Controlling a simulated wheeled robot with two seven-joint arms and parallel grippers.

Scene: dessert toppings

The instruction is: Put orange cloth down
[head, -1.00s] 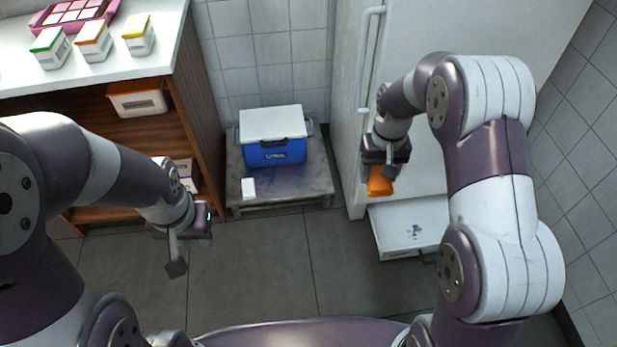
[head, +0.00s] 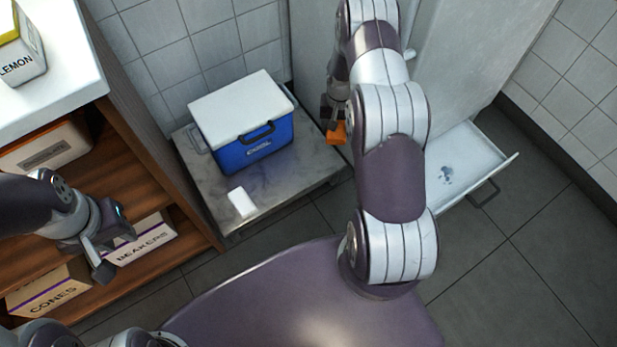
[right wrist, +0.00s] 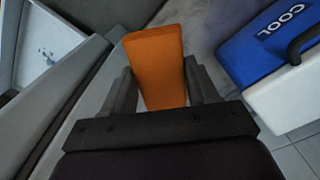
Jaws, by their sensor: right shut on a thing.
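The orange cloth (head: 336,133) is a small folded block held at the end of my right gripper (head: 335,112). In the head view it hangs above the right back edge of the low grey table (head: 285,190), apart from the tabletop as far as I can tell. In the right wrist view the cloth (right wrist: 155,60) sits between both fingers of my right gripper (right wrist: 158,82), which are shut on it. My left gripper (head: 116,252) is empty with its fingers apart, in front of the wooden shelf.
A blue cooler with a white lid (head: 245,120) and a small white block (head: 242,203) stand on the low table. An open white drawer (head: 462,165) with a blue-grey stain juts from the fridge at right. The wooden shelf (head: 150,165) holds labelled boxes (head: 140,240).

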